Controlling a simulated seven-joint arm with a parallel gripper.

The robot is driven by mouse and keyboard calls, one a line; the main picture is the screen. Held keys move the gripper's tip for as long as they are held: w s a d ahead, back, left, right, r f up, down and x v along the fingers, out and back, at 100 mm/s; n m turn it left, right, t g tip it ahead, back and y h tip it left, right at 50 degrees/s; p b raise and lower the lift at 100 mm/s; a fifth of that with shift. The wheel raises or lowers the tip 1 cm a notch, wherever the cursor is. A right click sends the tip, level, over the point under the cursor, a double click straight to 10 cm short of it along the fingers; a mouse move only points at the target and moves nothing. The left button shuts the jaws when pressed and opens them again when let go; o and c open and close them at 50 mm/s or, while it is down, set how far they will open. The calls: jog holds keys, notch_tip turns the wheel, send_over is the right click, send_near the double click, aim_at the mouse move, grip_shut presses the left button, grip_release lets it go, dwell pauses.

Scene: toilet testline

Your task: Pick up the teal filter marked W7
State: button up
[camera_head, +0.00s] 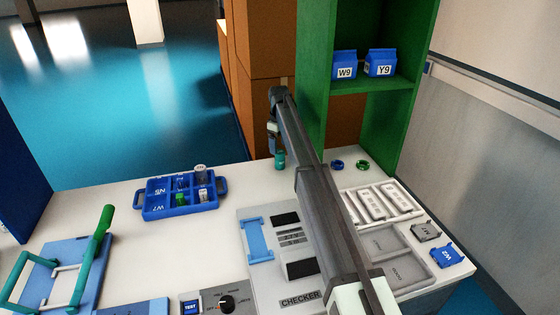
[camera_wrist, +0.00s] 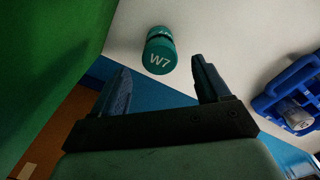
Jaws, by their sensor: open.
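The teal filter marked W7 (camera_wrist: 160,51) stands on the white table, with its label showing in the wrist view. It is a small teal cylinder (camera_head: 280,160) near the table's back edge in the head view. My gripper (camera_wrist: 160,85) is open and empty, and its two fingers point toward the filter. The filter is beyond the fingertips, roughly in line with the gap between them, and apart from both. In the head view my arm hides part of the table beside the filter, and the fingers cannot be made out clearly.
A blue tray (camera_head: 183,211) with compartments marked W7 and N5 holds a few cylinders, left of the filter. A green shelf (camera_head: 315,90) with blue boxes W9 and Y9 rises right of my arm. Blue and green rings (camera_head: 337,164) lie near its foot. A checker panel (camera_head: 262,285) is in front.

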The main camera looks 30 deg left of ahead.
aim_at(280, 151)
jog(key=shift+d+f, duration=0.2)
jog(key=shift+f, duration=2.35)
jog(key=shift+c, duration=0.2)
jog(key=c, duration=1.1)
jog(key=shift+r, duration=0.1)
